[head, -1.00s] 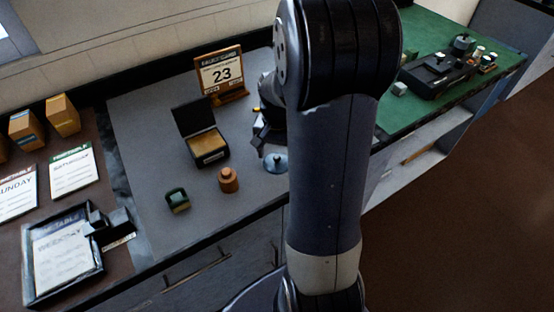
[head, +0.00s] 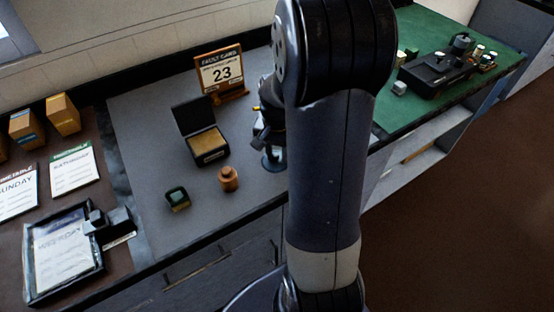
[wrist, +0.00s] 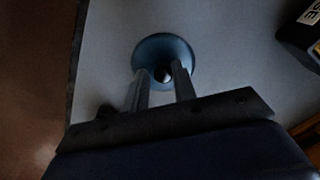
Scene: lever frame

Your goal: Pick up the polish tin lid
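A gap shows between the fingers, and I see no clear contact with the knob. In the head view my gripper (head: 268,142) is mostly hidden by my arm.
The bench's front edge is close to the lid.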

